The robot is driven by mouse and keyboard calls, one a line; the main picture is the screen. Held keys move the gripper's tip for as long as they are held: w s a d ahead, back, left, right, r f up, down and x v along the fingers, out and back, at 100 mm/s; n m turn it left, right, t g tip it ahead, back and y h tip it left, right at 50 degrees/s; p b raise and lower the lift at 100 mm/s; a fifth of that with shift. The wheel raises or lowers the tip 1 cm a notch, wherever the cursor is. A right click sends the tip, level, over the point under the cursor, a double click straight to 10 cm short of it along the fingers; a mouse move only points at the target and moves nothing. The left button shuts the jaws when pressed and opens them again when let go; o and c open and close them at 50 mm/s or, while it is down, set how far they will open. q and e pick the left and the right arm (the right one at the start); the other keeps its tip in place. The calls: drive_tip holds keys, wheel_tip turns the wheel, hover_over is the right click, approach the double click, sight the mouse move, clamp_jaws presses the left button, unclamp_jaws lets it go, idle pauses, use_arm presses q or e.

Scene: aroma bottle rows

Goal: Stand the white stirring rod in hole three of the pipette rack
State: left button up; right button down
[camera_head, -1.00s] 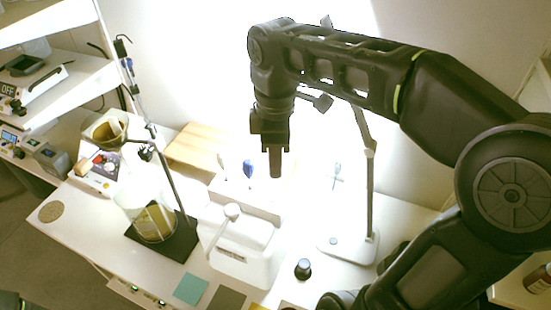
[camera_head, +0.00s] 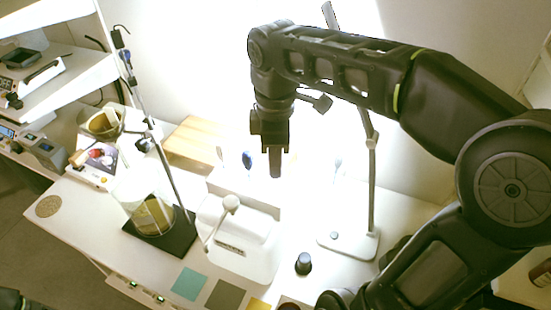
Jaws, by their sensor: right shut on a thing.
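My right gripper (camera_head: 275,165) points straight down in the middle of the view, over the back of the bench. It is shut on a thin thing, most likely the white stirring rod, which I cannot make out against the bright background. Just behind the white device is a low white block (camera_head: 243,187), probably the pipette rack, with a blue-tipped item (camera_head: 247,160) standing at it, left of the gripper. Glare hides the rack's holes, so I cannot tell which hole lies below the gripper.
A white device with a knobbed lever (camera_head: 238,245) stands in front of the rack. A lamp stand (camera_head: 352,244) is to the right, a dark-capped bottle (camera_head: 303,263) near the front. A glass beaker (camera_head: 150,215) on a black stand base and a wooden box (camera_head: 195,145) are left.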

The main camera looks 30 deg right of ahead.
drive_tip(key=shift+f, duration=0.25)
drive_tip(key=shift+f+b, duration=0.85)
drive_tip(key=c, duration=1.3)
unclamp_jaws()
drive_tip(key=shift+o, duration=0.2)
drive_tip(key=shift+r+p, duration=2.15)
drive_tip(key=shift+r, duration=0.35)
